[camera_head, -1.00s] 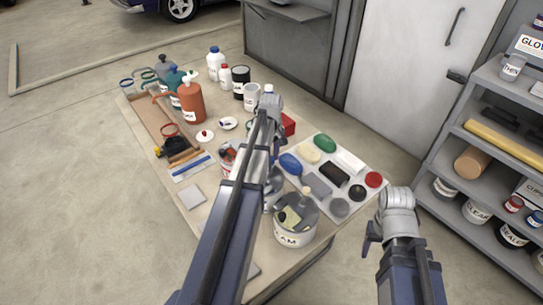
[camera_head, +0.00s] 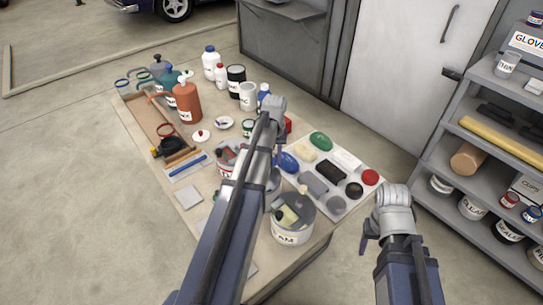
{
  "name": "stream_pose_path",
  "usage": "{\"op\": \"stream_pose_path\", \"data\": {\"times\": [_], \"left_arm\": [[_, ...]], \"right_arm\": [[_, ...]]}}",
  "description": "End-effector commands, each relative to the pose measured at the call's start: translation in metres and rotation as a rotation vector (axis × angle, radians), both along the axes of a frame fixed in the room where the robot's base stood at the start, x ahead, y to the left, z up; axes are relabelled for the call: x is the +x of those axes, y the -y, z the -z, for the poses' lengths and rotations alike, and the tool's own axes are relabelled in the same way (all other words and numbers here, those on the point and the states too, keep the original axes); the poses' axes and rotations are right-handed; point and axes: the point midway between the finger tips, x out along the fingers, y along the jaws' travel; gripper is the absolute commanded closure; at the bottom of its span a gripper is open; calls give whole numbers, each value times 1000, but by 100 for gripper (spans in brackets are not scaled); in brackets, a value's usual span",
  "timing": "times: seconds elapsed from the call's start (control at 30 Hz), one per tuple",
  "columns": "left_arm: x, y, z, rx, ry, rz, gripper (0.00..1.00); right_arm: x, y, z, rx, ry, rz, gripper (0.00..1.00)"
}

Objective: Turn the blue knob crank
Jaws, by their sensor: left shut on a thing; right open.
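My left arm reaches over the middle of the workbench (camera_head: 207,222), and its gripper (camera_head: 279,145) points down beyond the wrist, mostly hidden by the arm. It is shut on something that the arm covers. A grey rounded metal part (camera_head: 274,180) shows just below it, partly hidden; I cannot tell whether it belongs to the crank. I cannot clearly make out the blue knob crank. My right gripper (camera_head: 368,238) is open and empty, off the bench's right side above the floor.
A pale tray (camera_head: 340,208) with coloured pads and discs lies right of my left gripper. A large labelled can (camera_head: 291,228) stands at the front. An orange pump bottle (camera_head: 187,102) and other bottles stand at the back left. Shelves (camera_head: 450,150) are on the right.

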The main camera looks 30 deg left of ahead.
Motion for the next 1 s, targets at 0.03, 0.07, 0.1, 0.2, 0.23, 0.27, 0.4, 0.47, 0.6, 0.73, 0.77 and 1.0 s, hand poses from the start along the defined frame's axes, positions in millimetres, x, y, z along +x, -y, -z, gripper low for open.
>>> {"op": "stream_pose_path", "data": {"times": [0.03,0.07,0.1,0.2,0.23,0.27,0.4,0.47,0.6,0.73,0.77,1.0], "left_arm": [[-1,2,0,0,0,43,100],[-2,3,0,0,0,72,100],[-3,5,0,0,0,110,100],[-4,9,0,0,0,205,100],[-5,10,0,0,0,234,100],[-6,11,0,0,0,263,100],[-9,15,0,0,0,396,100],[-11,17,0,0,0,452,100],[-15,21,0,0,0,585,100],[-20,23,0,0,0,708,100],[-21,24,0,0,0,736,100],[-30,28,0,0,0,964,100]], "right_arm": [[0,0,0,0,0,0,39],[0,0,0,0,0,0,39],[0,0,0,0,0,0,39],[0,0,0,0,0,0,39],[0,0,0,0,0,0,39],[0,0,0,0,0,0,39],[0,0,0,0,0,0,39],[0,0,0,0,0,0,39],[0,0,0,0,0,0,39],[0,0,0,0,0,0,39],[0,0,0,0,0,0,39],[0,0,0,0,0,0,39]]}}
